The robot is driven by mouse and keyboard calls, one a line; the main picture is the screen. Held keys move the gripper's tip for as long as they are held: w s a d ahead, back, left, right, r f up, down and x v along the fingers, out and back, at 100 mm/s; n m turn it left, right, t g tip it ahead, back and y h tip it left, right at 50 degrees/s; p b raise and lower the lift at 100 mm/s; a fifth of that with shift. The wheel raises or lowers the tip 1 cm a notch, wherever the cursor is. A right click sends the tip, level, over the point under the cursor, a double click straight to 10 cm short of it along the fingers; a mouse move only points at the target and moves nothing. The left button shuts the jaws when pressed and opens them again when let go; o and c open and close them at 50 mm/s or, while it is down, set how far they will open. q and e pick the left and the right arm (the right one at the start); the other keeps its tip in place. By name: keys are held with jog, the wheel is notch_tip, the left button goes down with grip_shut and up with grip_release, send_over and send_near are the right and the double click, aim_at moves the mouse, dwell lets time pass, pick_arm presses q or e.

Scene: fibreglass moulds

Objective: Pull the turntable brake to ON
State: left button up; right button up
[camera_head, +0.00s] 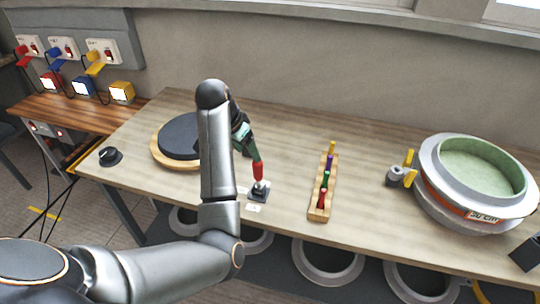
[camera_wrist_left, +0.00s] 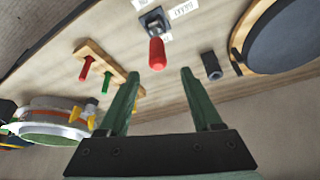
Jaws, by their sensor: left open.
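The brake lever has a red handle (camera_head: 258,171) on a small dark base (camera_head: 258,192), with white labels beside it that I cannot read surely. It stands on the bench to the right of the turntable (camera_head: 180,136), a black disc on a wooden base. My left gripper (camera_head: 245,142), with green fingers, is just above and behind the handle. In the left wrist view the fingers (camera_wrist_left: 158,77) are open, and the red handle (camera_wrist_left: 157,54) shows in line with the gap, near the tips; no grip is visible. My left arm hides part of the turntable. My right gripper is not in view.
A wooden rack (camera_head: 321,205) with coloured pegs stands right of the lever. A large round mould (camera_head: 455,205) is at the right end. A black knob (camera_head: 110,156) sits at the bench's left. Bare bench top lies between lever and rack.

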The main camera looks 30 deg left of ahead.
aim_at(261, 168)
pick_arm(q)
jog(key=x, duration=1.2)
jog(key=shift+w+d+r, duration=0.15)
jog(key=shift+w+d, duration=0.05)
jog(key=shift+d, duration=0.1)
jog(key=shift+c, duration=0.4)
grip_shut()
dwell(0.6)
